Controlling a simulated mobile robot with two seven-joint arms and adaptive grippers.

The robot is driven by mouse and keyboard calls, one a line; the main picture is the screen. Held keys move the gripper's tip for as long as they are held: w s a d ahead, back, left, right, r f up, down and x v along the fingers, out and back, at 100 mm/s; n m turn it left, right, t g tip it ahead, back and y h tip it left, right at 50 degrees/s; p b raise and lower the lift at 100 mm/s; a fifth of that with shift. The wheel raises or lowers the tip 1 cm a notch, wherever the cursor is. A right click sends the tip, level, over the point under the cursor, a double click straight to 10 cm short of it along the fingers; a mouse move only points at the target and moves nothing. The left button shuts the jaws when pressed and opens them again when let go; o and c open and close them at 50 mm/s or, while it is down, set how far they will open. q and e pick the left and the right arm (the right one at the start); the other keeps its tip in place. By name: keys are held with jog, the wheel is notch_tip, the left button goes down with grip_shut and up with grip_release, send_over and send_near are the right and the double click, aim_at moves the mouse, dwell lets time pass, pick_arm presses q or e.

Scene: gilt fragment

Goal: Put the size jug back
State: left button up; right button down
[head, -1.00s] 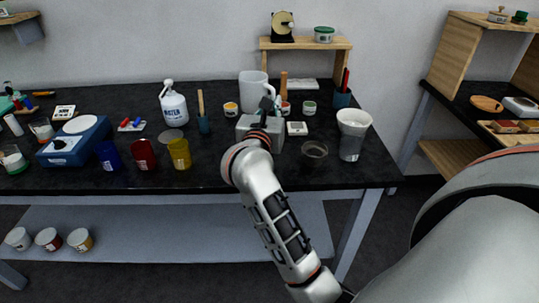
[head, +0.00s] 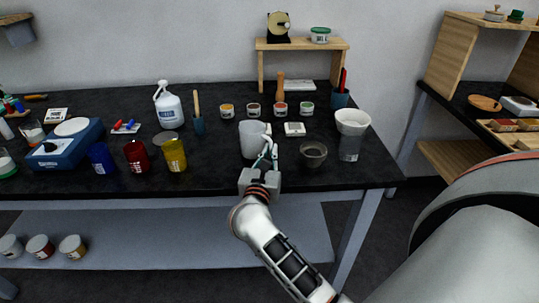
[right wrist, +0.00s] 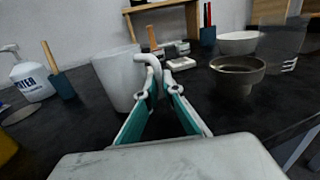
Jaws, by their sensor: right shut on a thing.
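The size jug, a plain pale grey-white jug (head: 253,140), is upright over the front middle of the black worktop (head: 215,176). My right gripper (head: 270,152) is at its right front side, shut on its handle. In the right wrist view the jug (right wrist: 117,78) stands left of the fingertips (right wrist: 158,78), and its curved handle (right wrist: 147,58) runs between them. Its base looks at or very near the worktop; I cannot tell whether it touches. My left gripper is not in view.
A dark bowl (head: 313,155) is close on the right, with a clear beaker (head: 349,148) beyond. A white block-like item (head: 295,129) and several small jars (head: 280,109) sit behind. A yellow cup (head: 175,155) is to the left, with bare worktop between.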

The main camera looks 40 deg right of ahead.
jog(key=shift+f, duration=0.2)
jog(key=shift+f, duration=0.1)
jog(key=c, duration=2.5)
grip_release()
jog(key=shift+f, duration=0.1)
jog(key=shift+c, duration=0.2)
jog(key=o, duration=0.4)
jog(key=shift+c, duration=0.2)
